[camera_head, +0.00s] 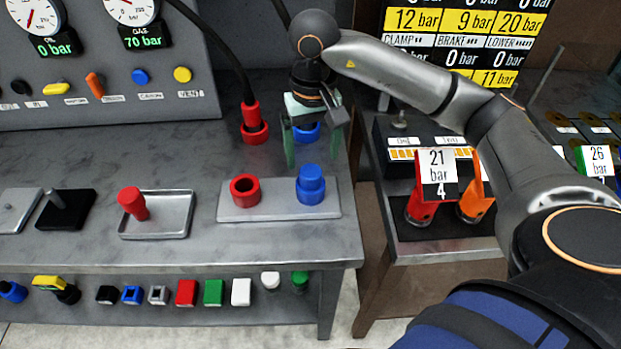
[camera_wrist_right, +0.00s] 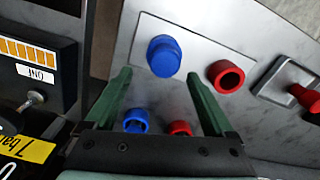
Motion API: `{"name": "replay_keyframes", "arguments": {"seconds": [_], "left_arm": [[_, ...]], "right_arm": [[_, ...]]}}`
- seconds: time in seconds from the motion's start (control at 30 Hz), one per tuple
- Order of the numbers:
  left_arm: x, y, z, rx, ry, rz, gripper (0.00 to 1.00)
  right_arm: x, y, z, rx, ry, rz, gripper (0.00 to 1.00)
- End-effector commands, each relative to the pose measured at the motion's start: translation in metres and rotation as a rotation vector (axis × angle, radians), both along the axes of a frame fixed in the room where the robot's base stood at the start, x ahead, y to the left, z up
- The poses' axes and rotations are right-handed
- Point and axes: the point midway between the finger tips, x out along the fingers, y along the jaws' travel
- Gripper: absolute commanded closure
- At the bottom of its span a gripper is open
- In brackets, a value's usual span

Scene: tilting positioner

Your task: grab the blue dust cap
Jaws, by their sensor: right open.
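The blue dust cap (camera_head: 311,180) stands upright on a blue fitting at the right end of a light grey plate (camera_head: 265,212). It also shows in the right wrist view (camera_wrist_right: 163,55), just beyond my fingertips. My right gripper (camera_head: 304,152) has two green fingers, which are spread apart with nothing between their tips. It hangs behind the cap, over a second blue fitting (camera_head: 306,132) near the control panel. In the right wrist view my right gripper (camera_wrist_right: 158,76) points toward the cap, which lies between the lines of the two fingers. My left gripper is not in view.
A red open socket (camera_head: 245,190) is left of the cap. A red plug with a black hose (camera_head: 254,120) stands beside my right gripper. A tray (camera_head: 157,226) holds a red cap (camera_head: 132,203). A side table with a tagged red item (camera_head: 421,207) is at right.

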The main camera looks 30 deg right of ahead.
Motion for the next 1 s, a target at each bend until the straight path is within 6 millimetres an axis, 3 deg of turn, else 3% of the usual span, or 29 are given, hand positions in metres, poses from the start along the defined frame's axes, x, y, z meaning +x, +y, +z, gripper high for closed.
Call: {"name": "replay_keyframes", "arguments": {"seconds": [0.3,0.57,1.0], "left_arm": [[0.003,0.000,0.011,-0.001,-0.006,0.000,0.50],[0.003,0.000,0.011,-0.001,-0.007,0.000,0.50],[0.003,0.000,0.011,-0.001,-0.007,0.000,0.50]], "right_arm": [[-0.005,0.008,-0.042,0.000,0.004,0.000,0.12],[-0.004,0.008,-0.046,0.000,0.001,0.000,0.12],[-0.004,0.008,-0.045,0.000,0.001,0.000,0.59]]}}
